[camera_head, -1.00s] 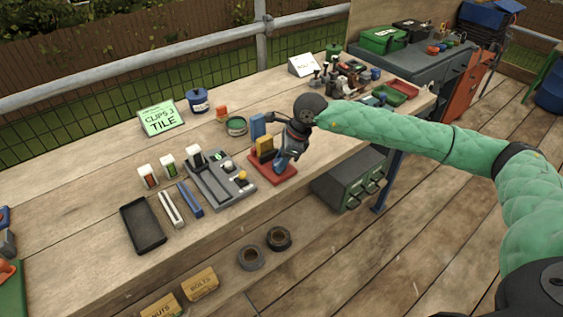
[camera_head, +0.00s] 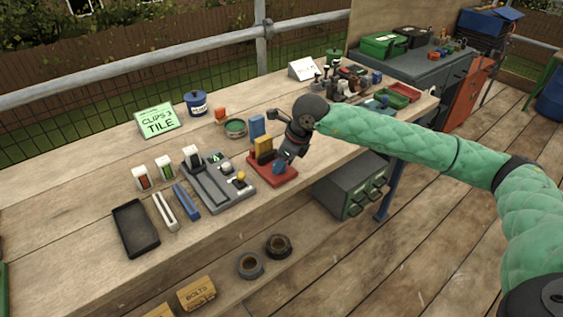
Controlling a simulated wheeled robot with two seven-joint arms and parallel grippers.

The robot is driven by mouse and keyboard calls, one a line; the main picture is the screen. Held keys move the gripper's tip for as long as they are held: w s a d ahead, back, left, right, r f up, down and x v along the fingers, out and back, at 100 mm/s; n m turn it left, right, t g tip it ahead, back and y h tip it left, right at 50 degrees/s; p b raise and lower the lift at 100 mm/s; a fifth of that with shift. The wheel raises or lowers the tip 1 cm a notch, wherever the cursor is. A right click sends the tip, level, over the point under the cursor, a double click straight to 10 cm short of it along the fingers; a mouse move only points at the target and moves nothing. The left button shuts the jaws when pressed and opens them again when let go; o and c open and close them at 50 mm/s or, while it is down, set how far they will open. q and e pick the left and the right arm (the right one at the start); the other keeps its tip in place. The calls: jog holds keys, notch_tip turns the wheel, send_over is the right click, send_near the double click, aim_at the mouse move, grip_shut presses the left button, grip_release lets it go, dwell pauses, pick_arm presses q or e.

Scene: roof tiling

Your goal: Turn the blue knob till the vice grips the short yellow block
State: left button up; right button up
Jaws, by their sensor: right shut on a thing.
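The vice's red base (camera_head: 262,175) sits near the front edge of the workbench. A short yellow block (camera_head: 264,147) stands upright on it. A blue upright block (camera_head: 257,126) stands just behind the yellow one. The blue knob (camera_head: 279,168) is at the right of the red base, partly hidden by my right gripper (camera_head: 284,160). That gripper points down from its dark wrist and is shut on the blue knob. The view is too small to tell whether the vice's jaws touch the yellow block. My left gripper is out of view.
A drawer cabinet (camera_head: 350,190) is below the bench.

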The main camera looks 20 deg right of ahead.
jog(key=o, duration=0.7)
jog(key=shift+r, duration=0.1)
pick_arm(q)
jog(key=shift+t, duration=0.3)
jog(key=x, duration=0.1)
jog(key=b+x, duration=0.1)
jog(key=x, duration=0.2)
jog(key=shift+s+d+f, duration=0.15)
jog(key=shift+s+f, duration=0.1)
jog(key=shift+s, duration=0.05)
pick_arm(e)
jog(key=v, duration=0.7)
jog(key=shift+d+r, duration=0.15)
jog(key=shift+r, duration=0.15)
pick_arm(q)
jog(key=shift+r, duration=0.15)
